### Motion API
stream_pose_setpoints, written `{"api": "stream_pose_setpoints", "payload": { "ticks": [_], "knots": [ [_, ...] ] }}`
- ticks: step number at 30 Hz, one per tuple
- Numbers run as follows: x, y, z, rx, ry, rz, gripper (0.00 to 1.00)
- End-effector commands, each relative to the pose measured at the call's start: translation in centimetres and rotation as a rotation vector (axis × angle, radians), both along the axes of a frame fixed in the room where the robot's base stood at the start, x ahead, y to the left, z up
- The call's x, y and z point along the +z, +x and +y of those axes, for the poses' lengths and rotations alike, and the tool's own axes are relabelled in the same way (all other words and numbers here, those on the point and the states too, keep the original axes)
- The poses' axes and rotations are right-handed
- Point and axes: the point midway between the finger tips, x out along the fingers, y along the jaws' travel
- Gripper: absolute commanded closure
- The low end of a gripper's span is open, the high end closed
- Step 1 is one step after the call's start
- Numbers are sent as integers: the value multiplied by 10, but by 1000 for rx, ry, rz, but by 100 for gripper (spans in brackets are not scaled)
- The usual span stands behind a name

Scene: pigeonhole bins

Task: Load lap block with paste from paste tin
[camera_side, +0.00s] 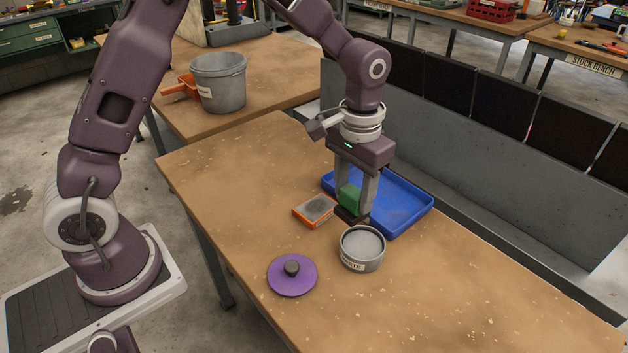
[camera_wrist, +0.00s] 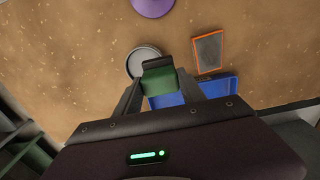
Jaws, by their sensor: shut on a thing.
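My gripper (camera_side: 354,203) is shut on a green block with a dark lower face, the lap block (camera_side: 349,196). In the wrist view the block (camera_wrist: 158,82) sits between the two fingers. It is held near the front corner of the blue tray, just behind the paste tin; I cannot tell how high its underside is. The paste tin (camera_side: 362,250) is a round grey open tin with a PASTE label, standing on the bench. In the wrist view the tin (camera_wrist: 143,55) is partly hidden by the block. Whether paste is on the dark face is not visible.
The blue tray (camera_side: 403,207) lies behind the gripper. An orange-framed grey plate (camera_side: 315,209) lies left of it. A purple lid with a dark knob (camera_side: 292,277) lies left of the tin. A grey bucket (camera_side: 219,84) stands on another bench. The near right bench top is clear.

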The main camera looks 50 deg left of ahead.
Motion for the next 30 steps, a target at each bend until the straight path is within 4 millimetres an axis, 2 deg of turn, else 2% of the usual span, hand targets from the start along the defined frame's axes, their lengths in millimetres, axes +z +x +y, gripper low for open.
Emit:
{"api": "stream_pose_setpoints", "payload": {
  "ticks": [1, 3, 6, 18, 22, 30],
  "knots": [
    [2, 2, -16, -6, 0, -2, 91],
    [4, 3, -29, -4, 0, -1, 91],
    [1, 3, -37, 0, 0, 1, 91],
    [-46, 3, -36, 1, -1, 1, 91],
    [-54, 4, -36, 1, -1, 0, 91],
    [-55, 4, -36, 1, -1, -1, 91]
  ]
}}
